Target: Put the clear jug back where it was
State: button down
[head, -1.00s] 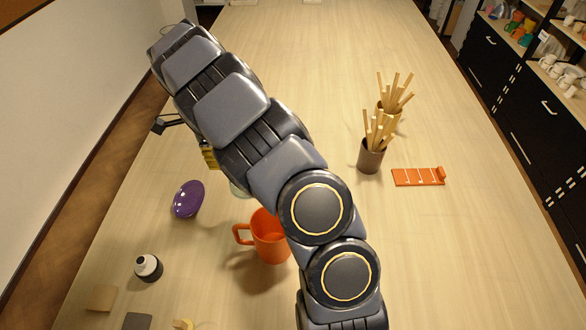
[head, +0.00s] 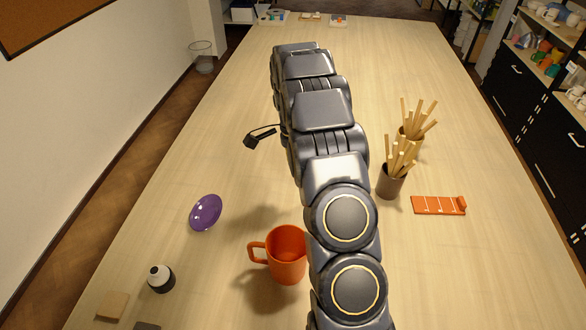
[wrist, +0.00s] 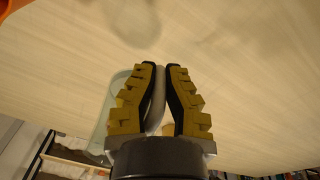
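The clear jug (wrist: 119,83) shows in the wrist view as a pale, see-through greenish shape, partly behind the left finger. My gripper (wrist: 160,69) has its yellow-padded fingers close together, with a pale curved part of the jug, seemingly its handle, between them. A soft round shadow lies on the table beyond it in the wrist view. In the head view my arm hides both gripper and jug, so the jug's height above the table is hard to tell.
An orange mug (head: 287,256) stands close left of my arm. A purple dish (head: 206,212) and a black-and-white bottle (head: 160,278) are further left. A brown pot of sticks (head: 390,184), another behind it, and an orange rack (head: 438,205) are right.

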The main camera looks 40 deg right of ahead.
jog(key=shift+w+d+f, duration=0.75)
jog(key=shift+w+f, duration=0.55)
jog(key=shift+w+d+f, duration=0.75)
jog(key=shift+w+f, duration=0.5)
jog(key=shift+f, duration=0.05)
jog(key=shift+w+d+f, duration=0.75)
jog(key=shift+w+f, duration=0.55)
jog(key=shift+f, duration=1.45)
jog(key=c, duration=1.2)
grip_release()
jog(key=shift+f, duration=0.15)
jog(key=shift+o, duration=0.2)
